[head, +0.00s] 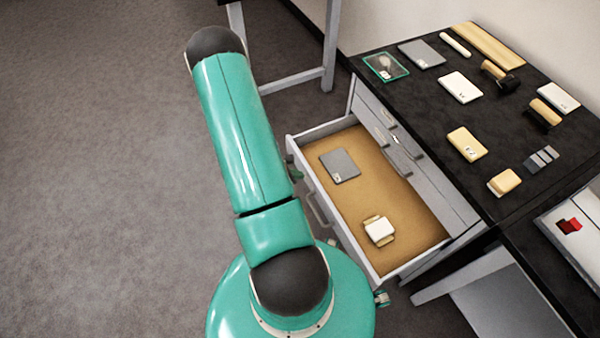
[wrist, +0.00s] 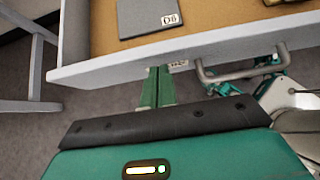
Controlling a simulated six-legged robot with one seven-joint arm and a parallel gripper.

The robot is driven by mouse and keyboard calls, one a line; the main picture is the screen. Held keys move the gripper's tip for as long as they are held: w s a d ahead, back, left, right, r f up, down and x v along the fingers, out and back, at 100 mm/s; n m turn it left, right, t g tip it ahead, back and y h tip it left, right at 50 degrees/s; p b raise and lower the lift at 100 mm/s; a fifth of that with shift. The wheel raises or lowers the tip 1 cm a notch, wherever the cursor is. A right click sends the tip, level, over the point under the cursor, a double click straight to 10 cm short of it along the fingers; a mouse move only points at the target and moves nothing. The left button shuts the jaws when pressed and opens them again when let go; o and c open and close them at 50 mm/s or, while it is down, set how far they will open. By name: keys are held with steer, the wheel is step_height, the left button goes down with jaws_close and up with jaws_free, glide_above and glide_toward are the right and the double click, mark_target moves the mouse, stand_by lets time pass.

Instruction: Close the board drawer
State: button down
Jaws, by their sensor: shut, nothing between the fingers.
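The board drawer (head: 408,262) is pulled well out of the dark-topped cabinet. Its tan floor holds a grey board (head: 340,165) and a small cream piece (head: 379,230) with tan ends. In the wrist view the drawer's pale front (wrist: 110,70) crosses the upper part, with its bar handle (wrist: 240,73) to the right of my gripper. My gripper (wrist: 158,72) is shut and empty, its green fingertips at the front face, left of the handle and by a small label (wrist: 178,64). I cannot tell whether they touch it. In the head view my arm hides most of the gripper.
The cabinet top (head: 420,105) carries several boards, blocks and tools. A grey table frame (head: 300,78) stands on the floor behind the drawer. A second dark surface with a white tray (head: 552,232) and red piece (head: 569,225) lies at the right. Carpet at the left is clear.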

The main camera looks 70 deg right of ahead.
steer(key=shift+s+d, duration=0.4)
steer(key=shift+d, duration=0.1)
steer(key=s+d, duration=1.6)
steer(key=d, duration=0.2)
steer(key=shift+s+d, duration=0.15)
steer(key=shift+d, duration=0.15)
